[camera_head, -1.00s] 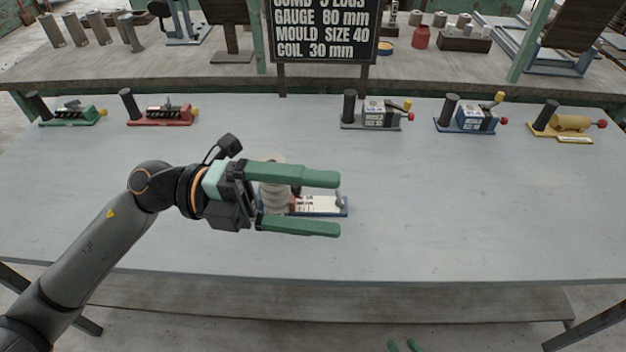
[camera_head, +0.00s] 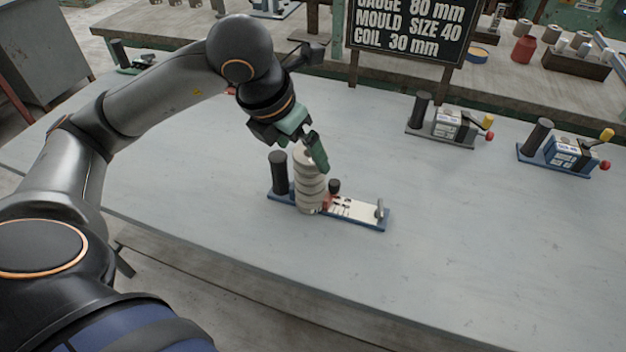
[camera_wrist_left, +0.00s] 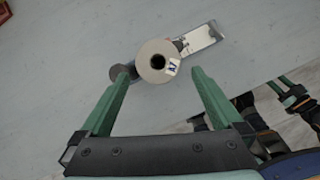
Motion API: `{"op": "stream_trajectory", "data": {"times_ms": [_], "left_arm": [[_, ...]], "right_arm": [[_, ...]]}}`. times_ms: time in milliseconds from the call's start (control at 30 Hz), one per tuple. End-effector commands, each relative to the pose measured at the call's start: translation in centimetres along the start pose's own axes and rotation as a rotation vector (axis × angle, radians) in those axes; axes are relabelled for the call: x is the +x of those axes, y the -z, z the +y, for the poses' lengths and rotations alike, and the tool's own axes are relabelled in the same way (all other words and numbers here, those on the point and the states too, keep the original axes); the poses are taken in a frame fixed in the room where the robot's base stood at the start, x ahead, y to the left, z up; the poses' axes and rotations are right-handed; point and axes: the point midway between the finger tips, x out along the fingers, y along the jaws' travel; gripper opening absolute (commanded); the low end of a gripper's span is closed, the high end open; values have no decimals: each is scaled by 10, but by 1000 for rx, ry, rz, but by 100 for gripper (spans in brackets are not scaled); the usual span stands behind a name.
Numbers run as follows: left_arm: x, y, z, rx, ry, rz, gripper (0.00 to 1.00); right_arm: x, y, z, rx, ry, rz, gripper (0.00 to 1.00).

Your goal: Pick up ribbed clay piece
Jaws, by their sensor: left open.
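The ribbed clay piece (camera_head: 310,190) is a pale upright cylinder with rounded ridges. It stands on a blue-based gauge stand (camera_head: 360,219) with a black post and a white plate. In the left wrist view the clay piece (camera_wrist_left: 147,54) shows from above as a round top with a dark central hole and a small label. My left gripper (camera_head: 313,152) is open, pointing down at the top of the piece. In the wrist view its green fingertips (camera_wrist_left: 160,74) lie either side of the piece's near edge. My right gripper (camera_wrist_left: 291,95) shows small at the right; its opening is unclear.
Other gauge stands (camera_head: 447,124) (camera_head: 566,151) stand along the table's back. A black sign (camera_head: 412,30) stands behind them. The grey table (camera_head: 470,250) is clear to the right and in front. A cabinet (camera_head: 40,50) stands at far left.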

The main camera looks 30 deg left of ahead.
Motion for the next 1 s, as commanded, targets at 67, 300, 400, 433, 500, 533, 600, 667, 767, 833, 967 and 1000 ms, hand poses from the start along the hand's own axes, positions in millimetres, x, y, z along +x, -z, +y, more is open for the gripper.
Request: {"op": "stream_trajectory", "data": {"times_ms": [67, 300, 400, 433, 500, 533, 600, 667, 767, 833, 967, 1000], "left_arm": [[12, 0, 0, -1, 3, 3, 100], [30, -3, 0, 0, 4, 2, 100], [45, -7, 1, -2, 4, 5, 100], [50, -9, 2, -1, 4, 4, 100], [61, -10, 2, 0, 4, 4, 100], [64, -10, 2, 0, 4, 4, 100], [70, -10, 2, 0, 4, 2, 100], [73, -10, 2, 0, 3, 1, 100], [74, -10, 2, 1, 3, 0, 100], [74, -10, 2, 1, 3, 0, 100], [74, -10, 2, 1, 3, 0, 91], [74, -10, 2, 1, 3, 0, 86]], "right_arm": [[1, 0, 0, -1, 1, -1, 41], [1, 4, 0, -2, 1, 6, 41], [1, 6, 0, -2, 0, 9, 41], [1, 6, 1, -2, 0, 9, 41], [1, 6, 1, -3, -1, 11, 41], [2, 6, 1, -3, -1, 12, 41], [2, 6, 1, -3, -2, 12, 41], [2, 6, 2, -3, -2, 12, 41], [2, 6, 2, -3, -2, 11, 41], [2, 5, 2, -3, -2, 11, 41], [2, 5, 2, -3, -3, 11, 41], [2, 5, 2, -3, -3, 10, 41]]}}
